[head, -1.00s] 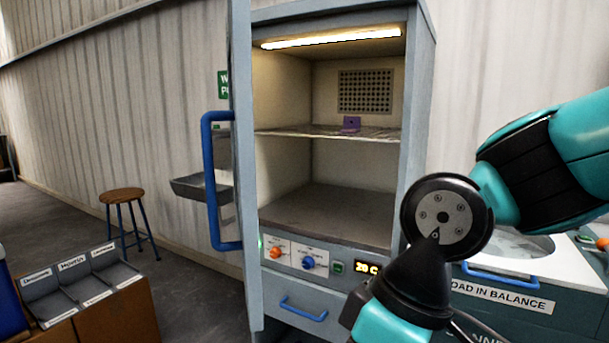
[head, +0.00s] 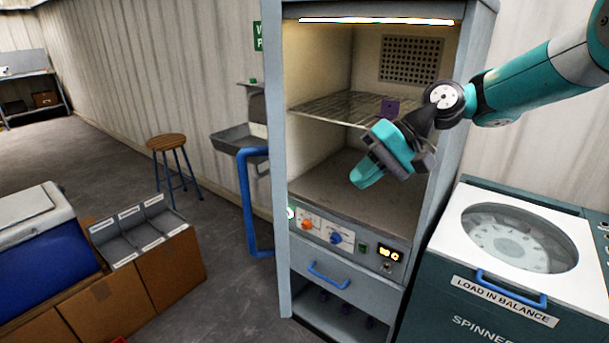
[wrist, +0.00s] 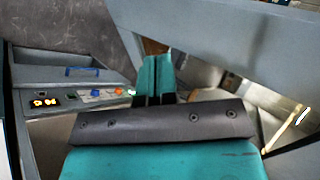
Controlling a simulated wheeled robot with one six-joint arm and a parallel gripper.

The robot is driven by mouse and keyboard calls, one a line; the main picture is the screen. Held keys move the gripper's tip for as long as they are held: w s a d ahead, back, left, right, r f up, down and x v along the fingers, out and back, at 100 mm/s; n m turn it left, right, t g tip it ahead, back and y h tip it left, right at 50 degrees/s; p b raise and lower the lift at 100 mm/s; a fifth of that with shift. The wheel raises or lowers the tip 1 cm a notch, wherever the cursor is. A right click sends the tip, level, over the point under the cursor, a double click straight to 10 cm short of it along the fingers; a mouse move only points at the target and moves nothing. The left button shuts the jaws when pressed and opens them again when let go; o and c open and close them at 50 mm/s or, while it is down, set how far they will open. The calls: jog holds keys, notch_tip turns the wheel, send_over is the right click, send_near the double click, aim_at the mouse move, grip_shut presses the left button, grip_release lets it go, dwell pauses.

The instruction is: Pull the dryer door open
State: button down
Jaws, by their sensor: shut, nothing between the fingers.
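The dryer is a tall grey cabinet with a lit interior. Its door (head: 273,120) stands open at the left side, seen nearly edge-on in the head view. The blue door handle (head: 249,205) sticks out on the door's left side. My gripper (head: 364,178) is in front of the open chamber, right of the door and apart from the handle. Its teal fingers are together and empty, as the wrist view (wrist: 155,78) also shows. The handle cannot be made out in the wrist view.
A wire shelf (head: 335,106) holds a small purple piece (head: 390,107). Below are the control panel (head: 350,238) and a drawer with a blue handle (head: 328,276). The spinner (head: 450,250) stands right. A sink (head: 232,140), stool (head: 166,142) and label bins (head: 135,235) are left, with open floor between.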

jog(key=w+a+r+p+x, duration=0.1)
jog(key=p+x, duration=0.3)
jog(key=x, duration=0.8)
jog(key=shift+s+a+r, duration=0.15)
jog(key=shift+s+a, duration=0.25)
jog(key=shift+a, duration=0.25)
jog(key=shift+a, duration=0.1)
